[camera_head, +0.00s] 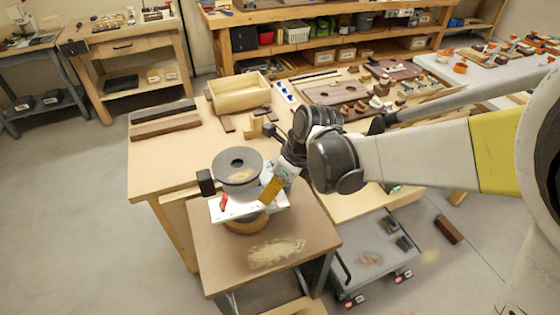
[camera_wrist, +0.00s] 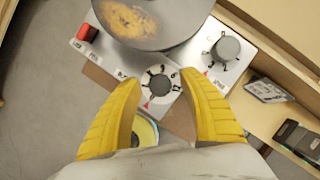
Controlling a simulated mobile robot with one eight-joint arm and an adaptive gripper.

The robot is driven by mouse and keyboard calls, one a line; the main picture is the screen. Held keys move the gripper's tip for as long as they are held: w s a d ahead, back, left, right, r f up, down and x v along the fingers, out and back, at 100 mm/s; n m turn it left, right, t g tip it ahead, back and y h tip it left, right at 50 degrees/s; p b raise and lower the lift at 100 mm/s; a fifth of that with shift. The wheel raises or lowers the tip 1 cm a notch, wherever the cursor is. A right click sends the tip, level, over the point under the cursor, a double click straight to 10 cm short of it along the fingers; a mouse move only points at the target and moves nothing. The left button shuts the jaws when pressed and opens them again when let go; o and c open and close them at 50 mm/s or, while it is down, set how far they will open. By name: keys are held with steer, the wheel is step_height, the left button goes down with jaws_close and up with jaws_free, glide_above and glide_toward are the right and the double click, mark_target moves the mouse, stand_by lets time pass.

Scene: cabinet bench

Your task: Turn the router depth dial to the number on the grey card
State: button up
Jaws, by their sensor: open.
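A round dial (camera_wrist: 158,86) with a dark knob and a numbered white ring sits on the front of a light metal panel in the wrist view. A red pointer mark shows at its lower edge; I cannot read its setting surely. My gripper (camera_wrist: 163,112) is open, its yellow fingers on either side of the dial, with a gap to the knob. A second knob (camera_wrist: 225,50) is on the panel to the right. A greyish card (camera_wrist: 265,88) with small print lies at right; its number is not legible. In the head view my gripper (camera_head: 272,188) is at the machine's panel.
A grey disc (camera_head: 238,160) tops the machine, and a red switch (camera_wrist: 87,33) is on the panel. The machine stands on a small brown table (camera_head: 215,258). The larger bench behind holds a wooden box (camera_head: 240,97) and dark boards (camera_head: 165,125).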

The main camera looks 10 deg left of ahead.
steer(key=shift+a+f, duration=0.1)
steer(key=shift+f, duration=0.1)
jaws_close()
steer(key=shift+n, duration=0.4)
steer(key=n+g, duration=0.1)
steer(key=n, duration=0.2)
steer(key=shift+n+g, duration=0.3)
steer(key=shift+g, duration=0.1)
steer(key=shift+n+g+h+p, duration=0.2)
steer(key=shift+n+g, duration=0.25)
steer(key=shift+n, duration=0.8)
steer(key=shift+n+g+h+p, duration=0.1)
steer(key=shift+n+g+p, duration=0.25)
steer(key=shift+n, duration=0.9)
